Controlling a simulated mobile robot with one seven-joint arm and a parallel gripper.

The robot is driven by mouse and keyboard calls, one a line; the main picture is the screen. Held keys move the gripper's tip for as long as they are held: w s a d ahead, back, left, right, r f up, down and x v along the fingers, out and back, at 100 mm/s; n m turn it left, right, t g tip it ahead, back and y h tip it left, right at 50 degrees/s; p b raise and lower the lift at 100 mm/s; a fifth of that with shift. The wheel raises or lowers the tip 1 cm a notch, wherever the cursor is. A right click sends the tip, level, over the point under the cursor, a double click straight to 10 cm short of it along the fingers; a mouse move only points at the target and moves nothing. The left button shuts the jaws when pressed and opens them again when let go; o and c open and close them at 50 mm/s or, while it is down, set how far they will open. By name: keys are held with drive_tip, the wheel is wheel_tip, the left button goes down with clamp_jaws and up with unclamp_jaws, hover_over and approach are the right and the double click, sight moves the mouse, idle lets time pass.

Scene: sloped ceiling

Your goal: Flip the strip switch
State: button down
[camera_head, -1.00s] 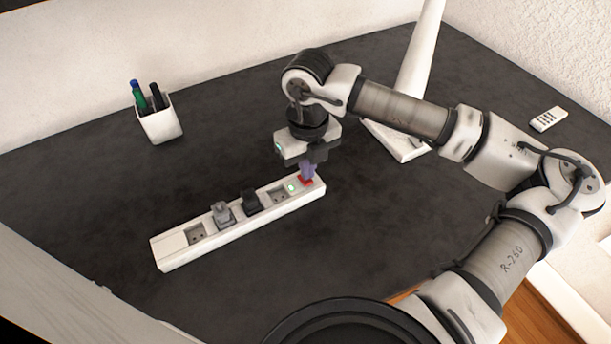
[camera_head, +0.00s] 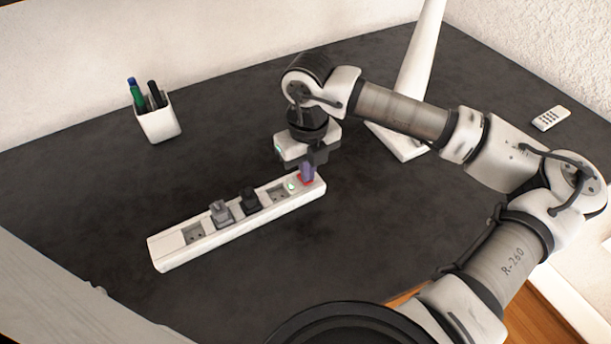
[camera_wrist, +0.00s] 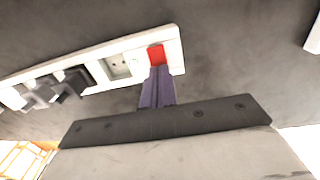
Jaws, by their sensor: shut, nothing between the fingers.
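The white power strip (camera_head: 235,226) lies on the dark desk, running from lower left to upper right. Its red switch (camera_head: 304,182) is at the right end, beside a small green light (camera_head: 291,187). In the wrist view the red switch (camera_wrist: 156,56) shows near the strip's end. My gripper (camera_head: 307,173) points down over this end, its purple fingers together with nothing between them. In the wrist view the fingertips (camera_wrist: 159,70) overlap the lower edge of the switch; I cannot tell whether they press it.
A grey plug (camera_head: 221,212) and a black plug (camera_head: 249,200) sit in the strip's sockets. A white pen cup (camera_head: 159,122) stands at the back left. A white stand (camera_head: 407,146) is behind my arm, and a white remote (camera_head: 550,118) lies far right. The desk's front left is clear.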

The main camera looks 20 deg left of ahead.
drive_tip(key=shift+f+b, duration=0.4)
drive_tip(key=shift+f, duration=0.05)
drive_tip(key=shift+r, duration=0.1)
drive_tip(key=shift+r+p, duration=1.4)
drive_tip(key=shift+r, duration=2.05)
